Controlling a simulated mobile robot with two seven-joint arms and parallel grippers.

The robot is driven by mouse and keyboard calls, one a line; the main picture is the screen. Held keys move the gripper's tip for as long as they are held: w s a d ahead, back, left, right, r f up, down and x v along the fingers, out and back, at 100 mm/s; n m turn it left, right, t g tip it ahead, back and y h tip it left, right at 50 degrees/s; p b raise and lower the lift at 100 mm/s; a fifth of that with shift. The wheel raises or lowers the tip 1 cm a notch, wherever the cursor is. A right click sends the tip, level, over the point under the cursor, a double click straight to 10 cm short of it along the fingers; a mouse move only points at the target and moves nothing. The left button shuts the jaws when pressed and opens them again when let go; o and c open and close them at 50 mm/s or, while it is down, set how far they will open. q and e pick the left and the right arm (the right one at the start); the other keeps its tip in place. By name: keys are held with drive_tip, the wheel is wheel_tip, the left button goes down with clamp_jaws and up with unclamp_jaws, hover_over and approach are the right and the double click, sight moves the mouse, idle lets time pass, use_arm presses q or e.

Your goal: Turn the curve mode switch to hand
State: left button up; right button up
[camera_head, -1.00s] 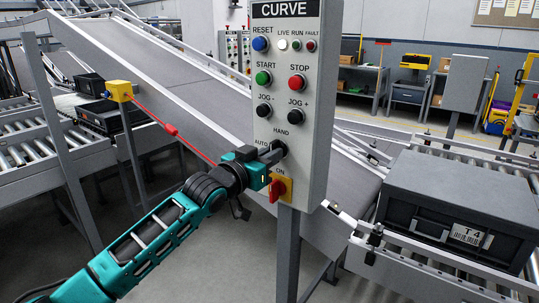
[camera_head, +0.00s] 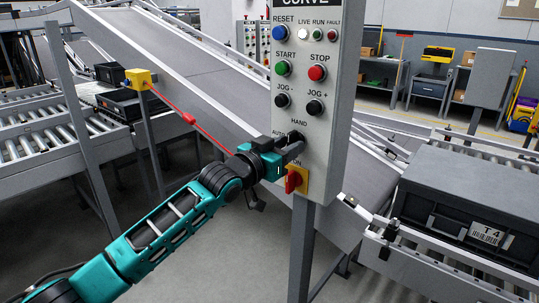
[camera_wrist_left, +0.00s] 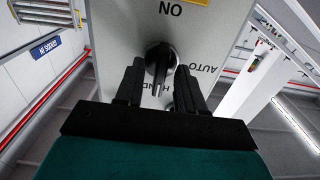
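The curve control panel (camera_head: 318,55) is a grey upright box with labelled buttons. Its black mode switch (camera_wrist_left: 160,60) sits between the AUTO and HAND labels; in the head view my gripper partly covers it. In the left wrist view the panel appears upside down, and the knob's handle appears to point down towards the partly hidden HAND label. My left gripper (camera_head: 293,149) is at the switch. Its two black fingers (camera_wrist_left: 159,88) stand apart, one on each side of the knob, with visible gaps. My right gripper is not in view.
A red and yellow ON switch (camera_head: 294,180) is just below my left gripper. Sloping conveyors run behind the panel. A dark crate (camera_head: 462,215) labelled T4 rests on rollers at the right. A yellow box with a red cord (camera_head: 190,118) is at the left.

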use_arm(q)
drive_tip(key=v, duration=1.2)
drive_tip(key=shift+a, duration=0.15)
drive_tip(key=shift+s, duration=0.15)
drive_tip(key=s+a+f+n+g+y, duration=0.1)
drive_tip(key=s+a+f+y, duration=0.1)
drive_tip(key=s+f, duration=0.5)
drive_tip(key=s+a+f+n+y, duration=0.2)
drive_tip(key=f, duration=0.9)
drive_tip(key=s+a+f+n+g+y, duration=0.1)
drive_tip(key=s+a+f+y, duration=0.1)
drive_tip(key=s+f, duration=0.45)
drive_tip(key=s+a+f+g+y, duration=0.1)
drive_tip(key=s+a+f, duration=0.3)
drive_tip(key=s+f, duration=0.5)
drive_tip(key=shift+f+n+g+y, duration=0.4)
drive_tip(key=shift+f+y, duration=0.35)
drive_tip(key=shift+y, duration=0.05)
